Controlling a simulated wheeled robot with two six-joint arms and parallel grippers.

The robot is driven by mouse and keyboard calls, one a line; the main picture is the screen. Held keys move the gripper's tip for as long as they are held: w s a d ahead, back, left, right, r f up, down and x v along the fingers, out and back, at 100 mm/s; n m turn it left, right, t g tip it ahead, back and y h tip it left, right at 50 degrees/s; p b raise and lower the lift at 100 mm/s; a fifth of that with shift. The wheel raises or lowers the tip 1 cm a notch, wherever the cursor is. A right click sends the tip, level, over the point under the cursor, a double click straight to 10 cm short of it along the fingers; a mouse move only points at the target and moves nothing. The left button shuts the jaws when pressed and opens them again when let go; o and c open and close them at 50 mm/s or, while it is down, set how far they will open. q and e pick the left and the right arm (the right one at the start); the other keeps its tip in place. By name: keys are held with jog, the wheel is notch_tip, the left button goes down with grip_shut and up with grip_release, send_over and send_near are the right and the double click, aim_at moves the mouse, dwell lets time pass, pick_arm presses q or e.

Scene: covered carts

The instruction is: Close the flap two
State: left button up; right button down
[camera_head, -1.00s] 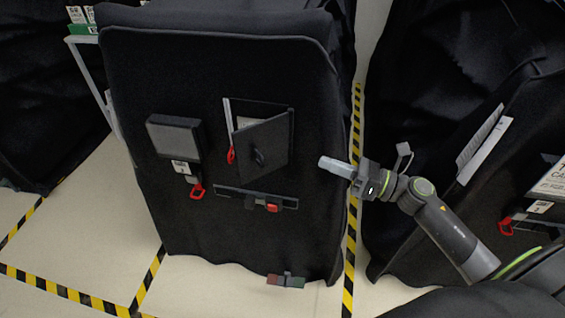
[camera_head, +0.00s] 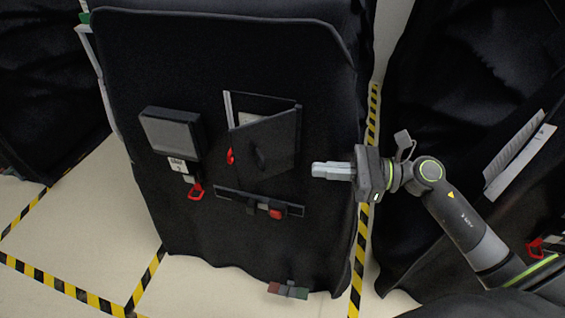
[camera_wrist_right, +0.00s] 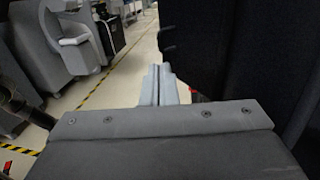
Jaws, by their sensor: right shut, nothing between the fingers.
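The black covered cart (camera_head: 230,60) stands in the middle of the head view. The dark flap (camera_head: 265,143) on its front stands partly open, swung out, with a gap along its top and left side. A red tag (camera_head: 230,156) hangs at the left edge of the opening. My right gripper (camera_head: 316,170) is shut and empty, just right of the flap and apart from it, its fingers pointing left. In the right wrist view the shut fingers (camera_wrist_right: 159,85) show beside a dark surface that I cannot tell for certain. My left gripper is not in view.
A grey box (camera_head: 171,133) with a label and red tag sits left of the flap. A dark bar (camera_head: 258,204) with a red block is below it. Another covered cart (camera_head: 450,90) stands at the right. Yellow-black tape (camera_head: 363,250) marks the floor.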

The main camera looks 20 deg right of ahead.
aim_at(269, 157)
jog(key=p+x, duration=0.2)
jog(key=x, duration=0.6)
jog(key=shift+a+p, duration=0.4)
jog(key=shift+w, duration=0.15)
